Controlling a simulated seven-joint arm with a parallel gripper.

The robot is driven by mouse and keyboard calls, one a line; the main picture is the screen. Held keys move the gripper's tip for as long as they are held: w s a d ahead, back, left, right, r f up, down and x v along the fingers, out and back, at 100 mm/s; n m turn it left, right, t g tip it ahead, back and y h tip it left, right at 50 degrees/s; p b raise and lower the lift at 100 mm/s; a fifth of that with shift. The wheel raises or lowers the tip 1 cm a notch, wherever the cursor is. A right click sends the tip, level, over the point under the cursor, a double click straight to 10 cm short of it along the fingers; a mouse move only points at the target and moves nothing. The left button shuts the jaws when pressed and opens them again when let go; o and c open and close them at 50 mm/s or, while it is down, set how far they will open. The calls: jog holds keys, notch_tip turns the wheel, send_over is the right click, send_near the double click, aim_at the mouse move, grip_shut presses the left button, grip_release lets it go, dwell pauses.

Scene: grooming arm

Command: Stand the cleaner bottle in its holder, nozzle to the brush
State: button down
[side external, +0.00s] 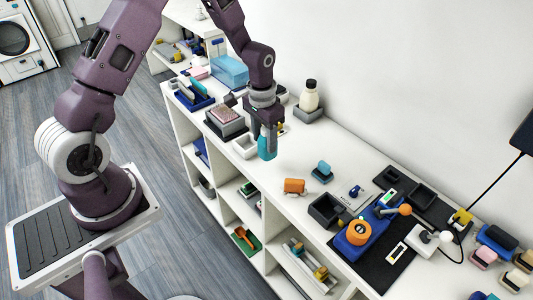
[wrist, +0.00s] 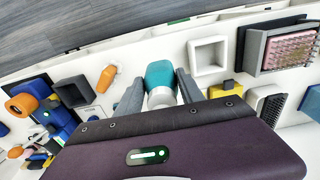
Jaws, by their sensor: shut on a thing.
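My gripper (side external: 265,122) is shut on a teal bottle (side external: 267,146), which I take to be the cleaner bottle. It hangs roughly upright below the fingers over the white shelf top; whether it touches the surface I cannot tell. In the wrist view the bottle (wrist: 160,76) sits between both fingers, teal body outward and a white part nearer the wrist. Its nozzle direction is not clear. An empty white square holder (wrist: 208,56) is beside it, also seen just left of the bottle in the side view (side external: 243,149). The pink-bristled brush (wrist: 288,49) lies in a grey tray beyond the holder.
A white bottle with a black cap (side external: 309,97) stands in a grey holder behind my gripper. A small yellow thing (wrist: 226,90) is close to my fingers. The shelf's front edge is near.

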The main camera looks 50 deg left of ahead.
jog(key=a+r, duration=0.4)
jog(key=a, duration=0.6)
jog(key=shift+f, duration=4.5)
jog(key=shift+f, duration=0.3)
jog(key=c, duration=0.7)
grip_release()
jog(key=shift+o, duration=0.2)
